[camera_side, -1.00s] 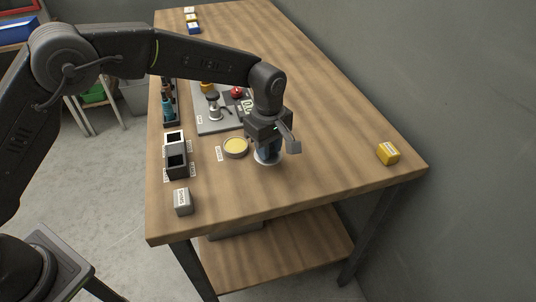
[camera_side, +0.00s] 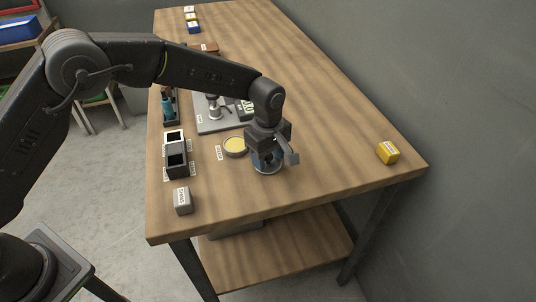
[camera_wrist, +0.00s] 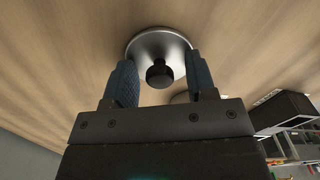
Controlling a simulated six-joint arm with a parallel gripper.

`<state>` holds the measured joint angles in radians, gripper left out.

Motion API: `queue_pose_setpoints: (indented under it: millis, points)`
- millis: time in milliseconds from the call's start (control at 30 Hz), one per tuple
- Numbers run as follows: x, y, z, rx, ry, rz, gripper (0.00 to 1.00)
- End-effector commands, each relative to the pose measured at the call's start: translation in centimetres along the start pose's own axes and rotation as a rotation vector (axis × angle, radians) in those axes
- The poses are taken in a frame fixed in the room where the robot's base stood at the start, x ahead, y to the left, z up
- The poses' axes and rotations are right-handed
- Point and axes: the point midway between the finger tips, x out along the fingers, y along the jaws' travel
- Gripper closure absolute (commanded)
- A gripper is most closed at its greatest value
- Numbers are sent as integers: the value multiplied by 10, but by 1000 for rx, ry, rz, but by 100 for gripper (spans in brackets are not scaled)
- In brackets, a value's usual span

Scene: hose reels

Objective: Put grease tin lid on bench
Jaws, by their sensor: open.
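The grease tin lid (camera_wrist: 160,44) is a round silver disc with a black knob (camera_wrist: 160,75) at its middle. In the side view the lid (camera_side: 268,171) is at the near part of the wooden bench (camera_side: 330,150), partly hidden by my gripper. My gripper (camera_wrist: 161,75) is open, its blue fingers on either side of the knob with visible gaps. It also shows in the side view (camera_side: 266,160), pointing down over the lid. The grease tin (camera_side: 235,146), round with a yellow top surface, stands uncovered just left of the lid.
A black two-cell holder (camera_side: 176,158) and a grey labelled block (camera_side: 183,202) stand along the left edge. A grey board (camera_side: 213,123) with fittings lies behind the tin. A yellow block (camera_side: 388,153) sits near the right corner. The bench between is clear.

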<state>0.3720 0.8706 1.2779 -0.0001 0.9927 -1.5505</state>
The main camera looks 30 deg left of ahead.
Motion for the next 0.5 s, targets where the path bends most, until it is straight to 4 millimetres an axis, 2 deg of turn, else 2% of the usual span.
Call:
queue_pose_setpoints:
  millis: [167, 267, 500]
  points:
    - [-4, 0, 0, 0, 0, 2, 49]
    - [-14, 1, 0, 0, 0, 3, 49]
    - [-63, 1, 0, 0, 0, 5, 49]
